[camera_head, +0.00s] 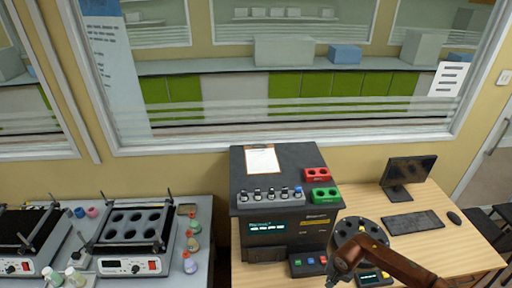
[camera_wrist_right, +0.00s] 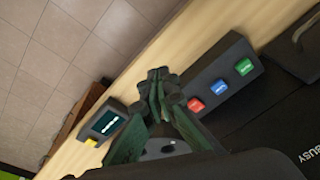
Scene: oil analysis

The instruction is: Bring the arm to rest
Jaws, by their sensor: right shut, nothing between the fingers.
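My right arm (camera_head: 400,265) comes in from the lower right in the head view, over the desk in front of the analyzer. My right gripper (camera_wrist_right: 163,82) shows in the wrist view with its dark green fingers together and nothing between them. In that view its tips lie between a button panel (camera_wrist_right: 220,85) and a small screen device (camera_wrist_right: 108,122), and I cannot tell whether they touch anything. In the head view the fingers cannot be made out. My left gripper is not in view.
The black analyzer (camera_head: 283,240) carries a clipboard (camera_head: 262,160), several vials, a red rack (camera_head: 316,174) and a green rack (camera_head: 324,195). A round holed tray (camera_head: 345,229) is beside my arm. A monitor (camera_head: 408,171), keyboard (camera_head: 411,221) and mouse (camera_head: 454,218) are to the right.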

